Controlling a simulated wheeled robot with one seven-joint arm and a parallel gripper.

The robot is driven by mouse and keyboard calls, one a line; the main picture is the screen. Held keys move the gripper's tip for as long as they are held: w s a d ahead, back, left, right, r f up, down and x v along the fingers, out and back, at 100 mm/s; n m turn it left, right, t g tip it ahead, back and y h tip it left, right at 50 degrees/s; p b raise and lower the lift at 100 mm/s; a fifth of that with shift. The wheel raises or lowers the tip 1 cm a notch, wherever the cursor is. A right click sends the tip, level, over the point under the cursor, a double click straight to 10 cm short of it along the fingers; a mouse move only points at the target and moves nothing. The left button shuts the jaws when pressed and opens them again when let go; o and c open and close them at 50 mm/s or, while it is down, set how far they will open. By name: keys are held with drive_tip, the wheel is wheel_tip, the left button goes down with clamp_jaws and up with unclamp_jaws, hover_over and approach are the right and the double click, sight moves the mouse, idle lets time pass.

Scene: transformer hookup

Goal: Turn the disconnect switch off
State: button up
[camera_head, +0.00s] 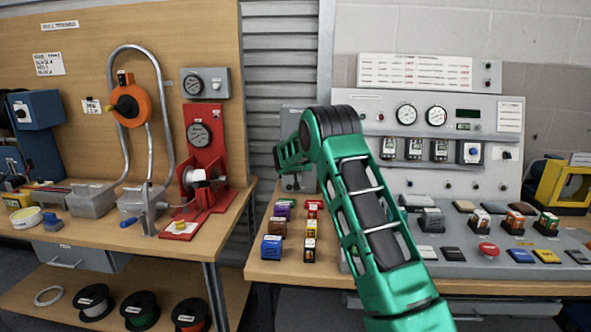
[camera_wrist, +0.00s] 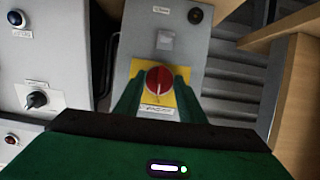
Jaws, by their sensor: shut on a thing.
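The disconnect switch is a red round knob (camera_wrist: 158,79) on a yellow plate (camera_wrist: 184,103), on the front of a grey box (camera_wrist: 192,48) in the wrist view. My gripper (camera_wrist: 157,88) has its two green fingers on either side of the knob and is shut on it. A pale mark shows on the knob, but its exact setting is hard to read. A small label sits just below the knob. In the head view the grey box (camera_head: 297,117) is behind the end of my green arm, and the knob is hidden there.
In the wrist view, a grey panel with a black selector knob (camera_wrist: 37,100) stands to the left. A wooden panel edge (camera_wrist: 296,95) is at the right. In the head view, several small coloured blocks (camera_head: 272,247) lie on the bench below my arm.

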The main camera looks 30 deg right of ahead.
drive_tip(key=shift+w+a, duration=0.15)
drive_tip(key=shift+a, duration=0.15)
drive_tip(key=o, duration=1)
drive_tip(key=shift+d, duration=0.1)
drive_tip(key=v, duration=1)
drive_tip(key=shift+s, duration=0.3)
drive_tip(key=shift+s, duration=0.1)
